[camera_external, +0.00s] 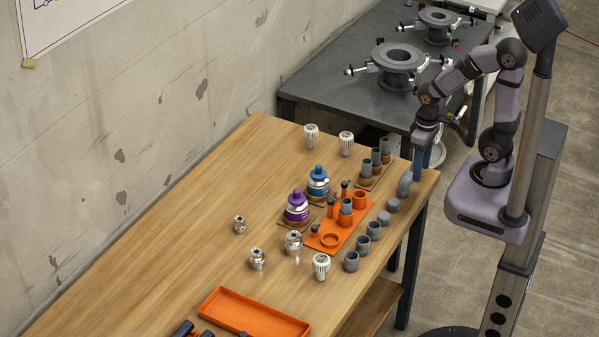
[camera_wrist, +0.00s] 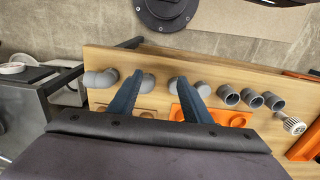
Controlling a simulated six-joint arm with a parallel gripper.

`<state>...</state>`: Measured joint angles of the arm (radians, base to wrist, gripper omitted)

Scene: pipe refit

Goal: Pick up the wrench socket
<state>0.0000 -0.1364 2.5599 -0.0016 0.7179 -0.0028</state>
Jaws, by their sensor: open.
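Shiny metal socket-like pieces stand on the wooden table in the external view: a small one (camera_external: 239,225), one in front of it (camera_external: 257,259) and a larger one (camera_external: 293,242). I cannot tell for certain which is the wrench socket. My gripper (camera_external: 418,172) is at the table's far right corner, beside the grey elbow pipe (camera_external: 404,185) and well away from these metal pieces. In the wrist view my gripper (camera_wrist: 160,79) has its two blue fingers apart, with nothing visibly held between them. The metal pieces are not visible in the wrist view.
An orange holder (camera_external: 326,241) carries small parts, with grey pipe fittings (camera_external: 351,261) along the right edge. White ribbed pieces (camera_external: 321,267) and an orange tray (camera_external: 255,314) are nearby. The table's left side is clear.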

